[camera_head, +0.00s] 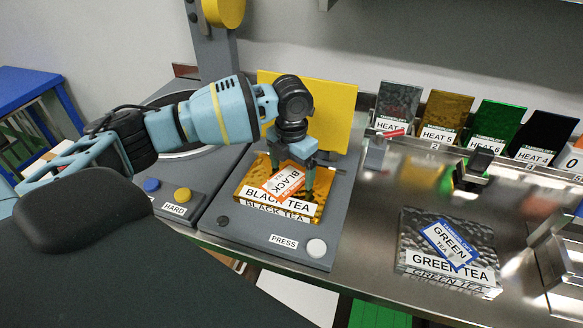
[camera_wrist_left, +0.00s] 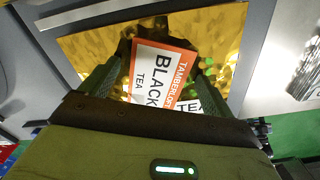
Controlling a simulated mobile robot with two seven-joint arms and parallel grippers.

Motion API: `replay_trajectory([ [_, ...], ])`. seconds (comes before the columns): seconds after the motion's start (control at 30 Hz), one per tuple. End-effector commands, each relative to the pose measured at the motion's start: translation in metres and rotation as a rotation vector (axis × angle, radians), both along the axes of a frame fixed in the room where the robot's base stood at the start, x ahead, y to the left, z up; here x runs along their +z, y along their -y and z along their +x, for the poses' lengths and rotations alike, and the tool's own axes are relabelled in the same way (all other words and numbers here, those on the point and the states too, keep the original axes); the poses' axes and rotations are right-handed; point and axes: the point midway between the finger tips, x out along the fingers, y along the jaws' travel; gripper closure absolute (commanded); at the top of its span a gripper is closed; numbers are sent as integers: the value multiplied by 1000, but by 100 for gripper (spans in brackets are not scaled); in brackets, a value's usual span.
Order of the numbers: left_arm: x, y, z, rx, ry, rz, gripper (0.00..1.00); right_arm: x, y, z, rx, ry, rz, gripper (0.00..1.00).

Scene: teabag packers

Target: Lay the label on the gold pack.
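The gold pack (camera_head: 245,187) lies on the grey press plate, with a white BLACK TEA strip along its front edge. It also shows in the left wrist view (camera_wrist_left: 85,45). The label (camera_head: 284,181), white with an orange border and reading BLACK TEA, is over the pack at a tilt and overlaps the strip. It also shows in the left wrist view (camera_wrist_left: 157,78). It looks flat on the pack, but I cannot tell whether it touches all over. My left gripper (camera_head: 291,178) points down with its fingers apart, one on either side of the label. My right gripper is not in view.
A silver pack (camera_head: 415,230) with a blue-edged GREEN TEA label lies to the right on the steel bench. A yellow panel (camera_head: 338,110) stands close behind the gripper. Several HEAT sample boards stand at the back right. A white button (camera_head: 317,247) is in front.

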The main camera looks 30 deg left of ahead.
Motion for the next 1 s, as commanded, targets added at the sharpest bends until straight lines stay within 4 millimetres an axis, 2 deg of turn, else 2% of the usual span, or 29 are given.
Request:
replay_trajectory([
  [0.27, 7, 0, 0, 0, 2, -1, 12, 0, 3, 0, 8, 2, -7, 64],
  [0.37, 20, 0, 1, 0, 3, 0, 12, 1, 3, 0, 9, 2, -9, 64],
  [0.8, 102, 0, 1, 0, 3, -1, 12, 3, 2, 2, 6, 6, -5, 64],
  [1.0, 120, 0, 0, 0, -1, -1, 12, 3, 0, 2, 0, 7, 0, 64],
])
